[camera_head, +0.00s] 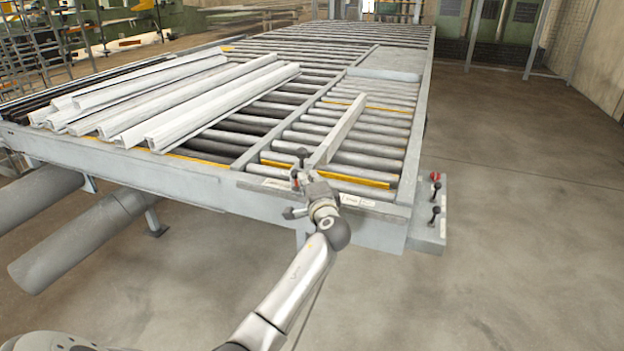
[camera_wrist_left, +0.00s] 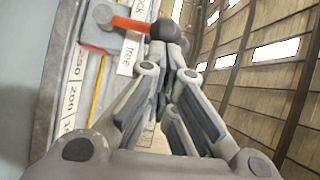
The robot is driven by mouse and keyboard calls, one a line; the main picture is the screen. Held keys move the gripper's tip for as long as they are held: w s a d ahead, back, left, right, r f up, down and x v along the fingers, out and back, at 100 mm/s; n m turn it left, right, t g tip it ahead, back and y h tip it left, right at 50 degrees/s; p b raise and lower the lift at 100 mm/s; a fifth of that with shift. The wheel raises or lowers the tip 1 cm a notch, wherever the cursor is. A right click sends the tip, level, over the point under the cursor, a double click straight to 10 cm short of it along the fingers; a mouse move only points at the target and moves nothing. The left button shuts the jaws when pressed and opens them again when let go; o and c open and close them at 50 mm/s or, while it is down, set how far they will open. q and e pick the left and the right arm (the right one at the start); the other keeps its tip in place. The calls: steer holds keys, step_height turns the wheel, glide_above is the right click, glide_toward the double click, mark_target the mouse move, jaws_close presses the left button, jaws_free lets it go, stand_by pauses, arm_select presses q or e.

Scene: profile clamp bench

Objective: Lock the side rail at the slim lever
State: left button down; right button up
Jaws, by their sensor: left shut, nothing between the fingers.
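The side rail (camera_head: 340,130), a pale straight bar, lies over the rollers at the front right of the conveyor. A dark-knobbed lever (camera_head: 302,154) stands at its near end. In the left wrist view a lever with an orange-red arm and dark ball knob (camera_wrist_left: 164,27) lies beside label strips, one reading "free" (camera_wrist_left: 127,52). My left gripper (camera_head: 299,180) is at the front edge by the rail's near end, shut and empty. In the left wrist view its fingertips (camera_wrist_left: 177,62) are close to the knob; I cannot tell whether they touch. My right gripper is not in view.
Several pale profiles (camera_head: 180,95) lie on the rollers at left. A bracket with two black-knobbed controls (camera_head: 431,215) and a red part sits at the front right corner. A number scale (camera_wrist_left: 72,90) runs along the edge. The floor (camera_head: 530,230) at right is clear.

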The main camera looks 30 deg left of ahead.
mark_target(296, 171)
arm_select(q)
steer(key=shift+s+a+r+n+p, duration=0.2)
steer(key=shift+a+r, duration=0.1)
steer(key=shift+a, duration=0.3)
steer(key=shift+s+a+r+n+p, duration=0.15)
steer(key=shift+a+r+p, duration=0.1)
steer(key=shift+a, duration=0.3)
steer(key=shift+s+a+r+n+p, duration=0.15)
steer(key=shift+a+r, duration=0.15)
steer(key=shift+a, duration=0.3)
steer(key=shift+w, duration=0.1)
